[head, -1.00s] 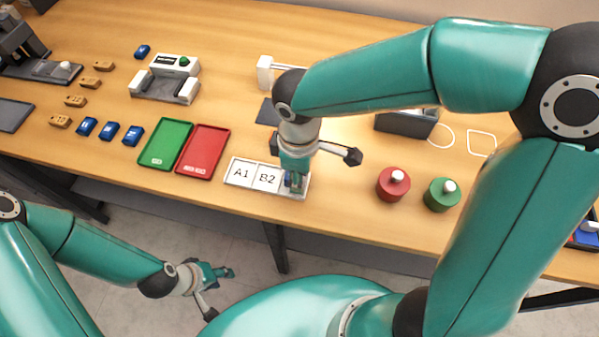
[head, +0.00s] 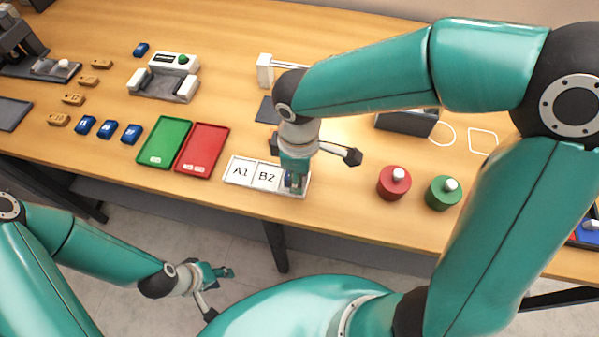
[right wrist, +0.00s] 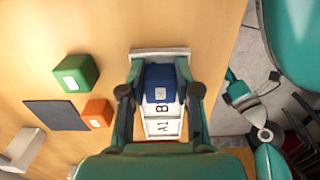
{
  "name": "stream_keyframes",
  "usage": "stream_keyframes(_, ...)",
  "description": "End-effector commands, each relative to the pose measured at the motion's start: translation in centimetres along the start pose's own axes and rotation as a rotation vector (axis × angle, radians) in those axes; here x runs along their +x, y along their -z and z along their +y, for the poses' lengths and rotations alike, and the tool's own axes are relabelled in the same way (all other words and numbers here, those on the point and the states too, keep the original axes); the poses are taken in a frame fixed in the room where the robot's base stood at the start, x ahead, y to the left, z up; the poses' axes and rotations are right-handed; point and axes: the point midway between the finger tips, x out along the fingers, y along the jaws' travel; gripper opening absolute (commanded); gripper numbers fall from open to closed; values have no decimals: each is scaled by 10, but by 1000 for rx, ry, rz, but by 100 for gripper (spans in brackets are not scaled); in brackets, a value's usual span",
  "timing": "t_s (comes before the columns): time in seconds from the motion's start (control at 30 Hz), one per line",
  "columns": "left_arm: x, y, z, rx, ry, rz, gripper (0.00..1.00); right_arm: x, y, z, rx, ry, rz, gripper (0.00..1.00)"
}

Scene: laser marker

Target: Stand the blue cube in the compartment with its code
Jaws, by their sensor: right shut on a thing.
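The blue cube (right wrist: 161,83) shows in the right wrist view between the fingers of my right gripper (right wrist: 161,92), with a pale code label on its top. In the head view my right gripper (head: 294,183) points down at the right end of the white compartment tray (head: 229,180), mostly hiding the cube. The tray shows the codes A1 and B2; the end compartment's code is covered. The cube is at that end compartment; I cannot tell whether it touches the floor. My left gripper (head: 220,285) is open and empty, off the table's front edge.
A green tray (head: 165,142) and a red tray (head: 203,150) lie left of the compartments. Red (head: 394,184) and green (head: 442,194) knobbed cylinders stand right.

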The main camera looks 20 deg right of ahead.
Motion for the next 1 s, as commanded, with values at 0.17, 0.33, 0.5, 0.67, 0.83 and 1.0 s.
stream_keyframes(0.17,0,0,0,0,0,0,40,0,0,0,0,0,0,9)
stream_keyframes(0.33,0,0,0,0,0,0,40,0,0,0,0,0,0,39)
stream_keyframes(0.5,0,0,0,0,0,0,40,0,0,0,0,0,0,61)
stream_keyframes(0.67,0,0,0,0,0,0,40,0,0,0,0,0,0,61)
stream_keyframes(0.83,0,0,0,0,0,0,40,-2,0,0,0,-1,1,61)
stream_keyframes(1.0,0,0,0,0,0,0,40,-19,2,1,-1,-4,4,61)
